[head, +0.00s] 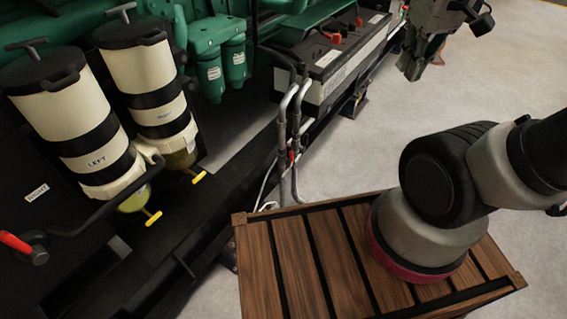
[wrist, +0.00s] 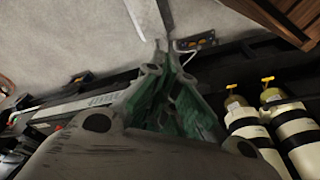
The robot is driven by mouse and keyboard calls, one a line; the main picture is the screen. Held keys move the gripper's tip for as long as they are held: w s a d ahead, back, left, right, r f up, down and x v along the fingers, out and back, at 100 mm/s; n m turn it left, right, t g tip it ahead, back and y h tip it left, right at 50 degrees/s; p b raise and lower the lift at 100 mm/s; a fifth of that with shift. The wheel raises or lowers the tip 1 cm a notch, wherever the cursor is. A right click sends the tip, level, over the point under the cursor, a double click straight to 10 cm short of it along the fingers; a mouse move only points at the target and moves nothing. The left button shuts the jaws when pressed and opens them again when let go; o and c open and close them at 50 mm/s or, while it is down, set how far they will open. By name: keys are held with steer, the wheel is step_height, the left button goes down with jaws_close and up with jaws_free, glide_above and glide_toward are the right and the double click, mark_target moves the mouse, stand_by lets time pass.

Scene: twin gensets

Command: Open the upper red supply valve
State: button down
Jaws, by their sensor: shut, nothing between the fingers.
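A red valve handle (head: 15,242) shows at the lower left edge of the head view. It sits on a dark valve body joined to a black hose that runs to the filter marked LEFT. I cannot tell whether it is the upper supply valve, and no second red lever is clear. My gripper (head: 411,66) hangs at the top right of the head view, far from that handle and touching nothing visible. In the wrist view my gripper (wrist: 163,52) has its fingers together and empty, pointing over the floor and the dark frame rail. The red handle is not visible there.
Two cream filter canisters (head: 65,115) with black bands, T-handles and yellow drain taps stand at left. A green engine (head: 205,40), a battery (head: 335,60) and grey pipes (head: 283,130) lie behind. A wooden slatted deck (head: 300,245) is under my arm. Grey floor is clear at right.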

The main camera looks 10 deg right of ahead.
steer(key=w+a+f+n+g+h, duration=0.1)
steer(key=w+a+f+n+h, duration=0.15)
steer(key=w+a+f, duration=0.35)
steer(key=w+a+f+n+g+h, duration=0.2)
steer(key=w+f+n, duration=0.15)
steer(key=f, duration=0.35)
steer(key=w+a+f+n+g+h, duration=0.1)
steer(key=w+a+f+n+h, duration=0.2)
steer(key=f, duration=0.4)
steer(key=w+a+f+n+t+h, duration=0.15)
steer(key=a+f+n, duration=0.25)
steer(key=f, duration=0.5)
steer(key=w+a+f+n+t, duration=0.25)
steer(key=a+f+n, duration=0.2)
steer(key=f, duration=0.35)
steer(key=w+a+f+n+t+h, duration=0.1)
steer(key=w+a+f+n+t, duration=0.2)
steer(key=f, duration=0.6)
steer(key=n+y, duration=0.1)
steer(key=n, duration=0.2)
glide_toward(291, 162)
steer(key=shift+m+t, duration=0.25)
steer(key=shift+t, duration=0.15)
steer(key=shift+s+x, duration=0.2)
steer(key=shift+x, duration=2.1)
steer(key=shift+f, duration=0.2)
